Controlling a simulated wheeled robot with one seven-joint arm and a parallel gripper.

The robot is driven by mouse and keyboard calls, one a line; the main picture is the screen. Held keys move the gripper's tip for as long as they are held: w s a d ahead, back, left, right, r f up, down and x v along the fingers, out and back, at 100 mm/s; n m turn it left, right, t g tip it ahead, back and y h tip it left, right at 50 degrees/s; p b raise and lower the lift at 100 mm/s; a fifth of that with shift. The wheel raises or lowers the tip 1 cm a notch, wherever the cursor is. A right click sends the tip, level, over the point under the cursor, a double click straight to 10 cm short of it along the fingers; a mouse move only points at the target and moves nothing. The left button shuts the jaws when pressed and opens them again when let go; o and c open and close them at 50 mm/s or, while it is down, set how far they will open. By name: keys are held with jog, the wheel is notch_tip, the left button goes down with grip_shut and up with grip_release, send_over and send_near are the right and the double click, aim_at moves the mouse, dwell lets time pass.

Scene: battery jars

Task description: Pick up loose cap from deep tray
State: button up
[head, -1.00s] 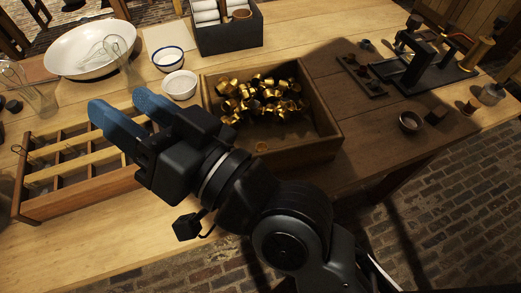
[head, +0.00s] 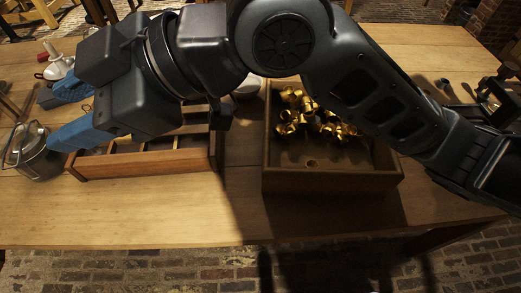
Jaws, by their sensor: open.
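The deep wooden tray (head: 335,180) stands on the table right of centre, partly hidden behind my arm. Many shiny brass caps (head: 310,119) lie heaped towards its back left. One loose cap (head: 311,163) lies apart from the heap, near the tray's front wall. My gripper (head: 62,115) is at the left, with blue fingers spread apart and nothing seen between them. It is far to the left of the deep tray, above the left end of the divided wooden box.
The divided wooden box (head: 150,164) sits left of the deep tray, partly under my gripper. A glass jar with a wire clasp (head: 35,155) stands close to my lower finger. A white bowl (head: 248,86) is behind my arm. The front table strip is clear.

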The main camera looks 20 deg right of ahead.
jog(key=d+f+n+g+h, duration=0.1)
jog(key=d+f+h, duration=0.3)
jog(key=d+f, duration=0.15)
jog(key=g+h+b, duration=0.1)
jog(key=g+h, duration=0.2)
jog(key=h, duration=0.6)
send_over(312, 160)
notch_tip(312, 160, down, 11)
jog(key=shift+s+a+f+b, duration=0.1)
jog(key=shift+f, duration=1.05)
jog(key=shift+s+a+f+b, duration=0.1)
jog(key=shift+s+a+f, duration=0.05)
jog(key=shift+f, duration=1)
jog(key=shift+s+a+f+b, duration=0.1)
jog(key=shift+f, duration=1.05)
jog(key=shift+c, duration=0.4)
grip_shut()
